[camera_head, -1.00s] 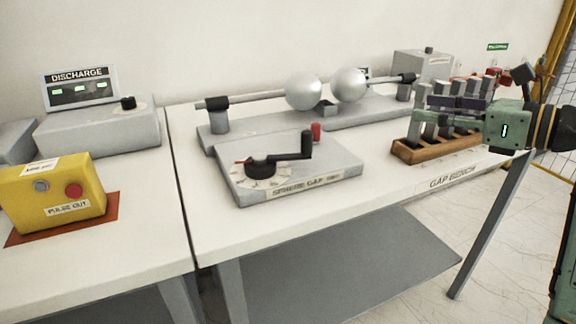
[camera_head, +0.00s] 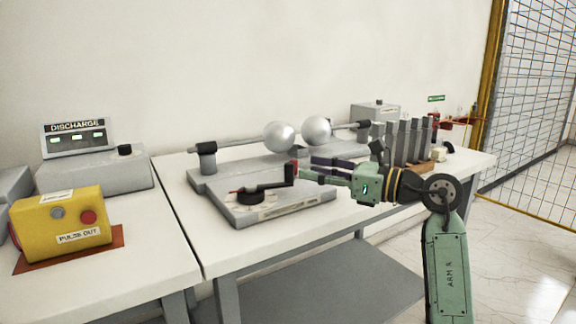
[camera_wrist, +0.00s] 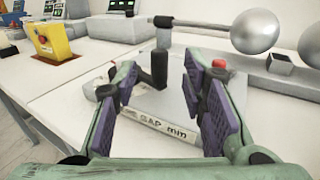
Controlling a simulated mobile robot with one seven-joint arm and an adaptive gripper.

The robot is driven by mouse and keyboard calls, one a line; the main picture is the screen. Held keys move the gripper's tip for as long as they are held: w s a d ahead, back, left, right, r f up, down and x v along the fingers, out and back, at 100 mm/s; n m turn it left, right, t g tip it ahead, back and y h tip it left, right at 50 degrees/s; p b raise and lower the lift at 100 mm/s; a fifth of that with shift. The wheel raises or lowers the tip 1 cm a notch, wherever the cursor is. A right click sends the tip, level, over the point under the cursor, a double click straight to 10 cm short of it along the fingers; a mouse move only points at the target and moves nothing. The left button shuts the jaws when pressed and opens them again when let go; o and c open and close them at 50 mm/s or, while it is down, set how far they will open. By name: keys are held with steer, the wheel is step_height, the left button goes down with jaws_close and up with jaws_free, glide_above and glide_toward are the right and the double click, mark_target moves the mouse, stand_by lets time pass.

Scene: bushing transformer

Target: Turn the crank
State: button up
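The crank (camera_head: 262,187) is black and sits on a grey sloped box (camera_head: 300,205) with a dial and a gap label. Its upright black handle (camera_head: 290,173) stands at the right end of the crank arm. My gripper (camera_head: 312,169) is open, just right of the handle in the head view, pointing left. In the wrist view the handle (camera_wrist: 159,66) shows between the two purple finger pads, ahead of the gripper (camera_wrist: 159,85). I see no contact with the handle. A red knob (camera_wrist: 219,64) is partly hidden behind the right finger.
Two metal spheres (camera_head: 279,137) on rods stand behind the crank box. A yellow pulse box (camera_head: 62,222) and a discharge panel (camera_head: 76,138) are on the left table.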

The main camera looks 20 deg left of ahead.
mark_target(289, 163)
steer(key=a, duration=0.4)
steer(key=w+a+p, duration=0.1)
steer(key=a, duration=0.1)
steer(key=shift+a, duration=0.3)
steer(key=shift+c, duration=0.6)
jaws_close()
